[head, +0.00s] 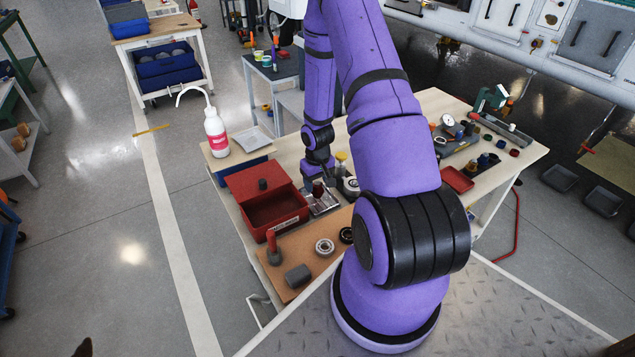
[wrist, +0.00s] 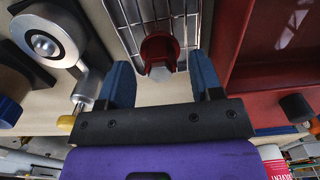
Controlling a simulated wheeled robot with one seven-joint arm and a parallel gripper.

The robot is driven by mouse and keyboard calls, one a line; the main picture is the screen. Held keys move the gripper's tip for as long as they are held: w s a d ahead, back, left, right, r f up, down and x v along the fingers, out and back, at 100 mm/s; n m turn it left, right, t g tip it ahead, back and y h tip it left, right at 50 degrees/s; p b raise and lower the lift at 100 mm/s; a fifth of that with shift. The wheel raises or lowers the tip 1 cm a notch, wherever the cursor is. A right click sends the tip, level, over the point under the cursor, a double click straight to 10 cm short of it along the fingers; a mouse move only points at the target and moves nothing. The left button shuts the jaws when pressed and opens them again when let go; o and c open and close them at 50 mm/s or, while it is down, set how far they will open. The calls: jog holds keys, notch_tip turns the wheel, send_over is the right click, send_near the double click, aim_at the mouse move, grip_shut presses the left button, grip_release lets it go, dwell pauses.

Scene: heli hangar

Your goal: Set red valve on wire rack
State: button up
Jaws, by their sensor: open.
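The red valve (wrist: 159,46), with a pale hexagonal end, shows in the wrist view over the wires of the wire rack (wrist: 185,12). In the head view the dark red valve (head: 318,188) stands at the wire rack (head: 325,205), just below my gripper (head: 317,172). In the wrist view my gripper (wrist: 162,72) is open, with its two blue fingers on either side of the valve and gaps between. I cannot tell exactly how the valve's underside meets the rack.
A red open bin (head: 272,213) stands left of the rack. A silver round-ended part (wrist: 42,44) is close to my gripper. A brown board (head: 300,245) holds a red-handled part (head: 272,243), a grey block and rings. A white bottle (head: 216,132) stands at the back left.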

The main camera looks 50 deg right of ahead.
notch_tip(320, 180, up, 11)
notch_tip(320, 180, up, 15)
jog(key=t+h, duration=0.1)
send_over(318, 183)
jog(key=a, duration=0.6)
jog(key=s+a+r+n+t, duration=0.1)
jog(key=s+a+r, duration=0.1)
jog(key=a+r, duration=0.6)
jog(key=s+a+r+n+t, duration=0.1)
jog(key=s+a+r, duration=0.3)
jog(key=s+r, duration=0.3)
jog(key=s+a+r+t+y, duration=0.1)
jog(key=s+a+r+t, duration=0.1)
jog(key=s+a+r, duration=0.3)
jog(key=s+r, duration=0.3)
jog(key=s, duration=0.1)
jog(key=shift+s+a+n, duration=0.3)
jog(key=shift+s+n, duration=0.05)
jog(key=shift+n, duration=0.05)
